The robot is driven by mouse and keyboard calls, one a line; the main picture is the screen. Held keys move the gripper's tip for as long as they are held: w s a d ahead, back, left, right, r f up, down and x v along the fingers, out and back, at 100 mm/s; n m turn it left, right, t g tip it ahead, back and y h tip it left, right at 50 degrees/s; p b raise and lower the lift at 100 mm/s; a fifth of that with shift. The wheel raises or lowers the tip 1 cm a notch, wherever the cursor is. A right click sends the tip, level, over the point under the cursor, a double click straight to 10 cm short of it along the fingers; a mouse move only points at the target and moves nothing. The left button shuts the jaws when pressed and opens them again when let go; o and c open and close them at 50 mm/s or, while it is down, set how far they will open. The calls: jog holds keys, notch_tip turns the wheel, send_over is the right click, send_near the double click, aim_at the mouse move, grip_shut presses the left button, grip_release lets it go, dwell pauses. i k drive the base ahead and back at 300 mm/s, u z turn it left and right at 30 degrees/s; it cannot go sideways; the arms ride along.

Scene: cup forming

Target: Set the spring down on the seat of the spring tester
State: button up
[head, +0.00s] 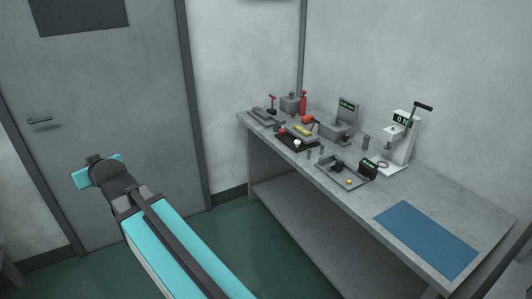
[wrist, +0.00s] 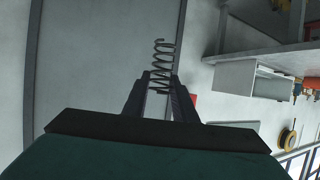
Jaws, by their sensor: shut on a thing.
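My gripper (wrist: 160,84) is shut on a grey coil spring (wrist: 163,57) in the wrist view. The spring's upper coils stick out beyond the fingertips and its lower coils sit between the fingers. The spring tester (head: 401,140) is a white stand with a lever and a green-lit display, at the back of the workbench in the head view. Its seat is too small to make out clearly.
The grey workbench (head: 400,193) stands along the right wall. A blue mat (head: 427,238) lies at its near end. A grey door (head: 95,130) is at the left.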

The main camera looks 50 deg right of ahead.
aim_at(383, 165)
jog(key=u, duration=0.05)
jog(key=k, duration=0.55)
jog(key=z, duration=0.7)
jog(key=i, duration=1.25)
jog(key=z, duration=0.05)
